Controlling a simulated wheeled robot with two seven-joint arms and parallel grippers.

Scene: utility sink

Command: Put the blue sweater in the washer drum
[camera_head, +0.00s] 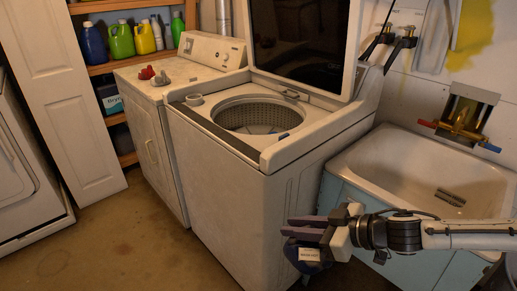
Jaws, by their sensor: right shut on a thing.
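The top-loading washer (235,190) stands in the middle with its lid raised, and its round drum (235,117) shows from above. My right gripper (292,228) comes in from the right, in front of the washer's right front corner and below its top. It is shut on a dark blue bundle with a white label, which looks like the blue sweater (292,252). The bundle hangs under the fingers, partly hidden by them. My left gripper is not in view.
A second white machine (145,110) with small red and grey items on top stands left of the washer. Shelves with bottles (120,40) are behind. The raised lid (305,40) blocks the back.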

